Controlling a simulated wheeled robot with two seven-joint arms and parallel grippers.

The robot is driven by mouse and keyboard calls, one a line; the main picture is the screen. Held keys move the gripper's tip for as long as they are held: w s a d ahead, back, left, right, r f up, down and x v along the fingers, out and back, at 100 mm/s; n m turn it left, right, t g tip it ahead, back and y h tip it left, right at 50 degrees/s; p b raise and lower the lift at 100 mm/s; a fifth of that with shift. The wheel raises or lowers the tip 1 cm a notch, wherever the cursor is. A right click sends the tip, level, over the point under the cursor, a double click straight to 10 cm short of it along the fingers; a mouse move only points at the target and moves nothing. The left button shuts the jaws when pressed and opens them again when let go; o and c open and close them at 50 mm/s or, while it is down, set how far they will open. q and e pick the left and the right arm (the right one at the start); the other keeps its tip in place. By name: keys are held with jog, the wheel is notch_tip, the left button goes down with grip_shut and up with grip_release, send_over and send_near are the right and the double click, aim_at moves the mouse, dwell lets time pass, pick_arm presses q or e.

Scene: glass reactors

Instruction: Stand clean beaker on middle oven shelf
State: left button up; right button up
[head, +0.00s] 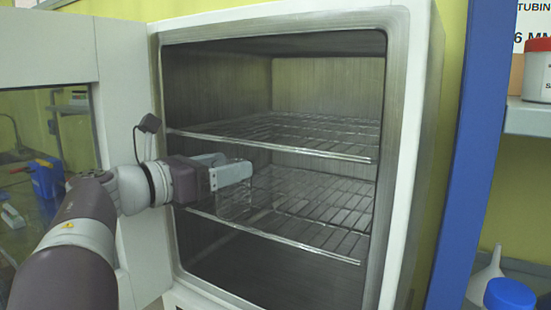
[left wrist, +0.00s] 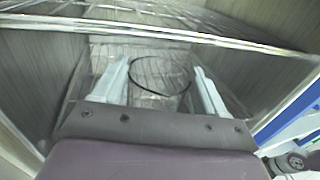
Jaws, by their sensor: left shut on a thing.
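My left gripper (head: 232,173) reaches into the open oven between the upper and lower wire shelves. It is shut on a clear glass beaker (head: 234,203), which is faint against the shelf bars. In the left wrist view the beaker's round dark rim (left wrist: 160,92) shows between the two fingers. The beaker looks upright, over the front left part of the lower visible shelf (head: 325,209). I cannot tell whether its base touches that shelf. The upper shelf (head: 310,133) is above the gripper. My right gripper is not in view.
The oven door (head: 128,75) stands open at the left, beside my arm. The oven's white frame (head: 402,150) bounds the opening at the right. The lower visible shelf is bare to the right of the beaker. A blue post (head: 478,150) stands right of the oven.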

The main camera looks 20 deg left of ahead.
pick_arm(q)
jog(key=x, duration=0.3)
jog(key=p+x, duration=0.1)
jog(key=x, duration=0.3)
jog(key=p+x, duration=0.1)
jog(key=x, duration=0.2)
jog(key=shift+w+d+f, duration=0.15)
jog(key=shift+w+f, duration=0.1)
jog(key=shift+s, duration=0.15)
jog(key=shift+f, duration=0.1)
jog(key=shift+f, duration=0.15)
jog(key=o, duration=1.5)
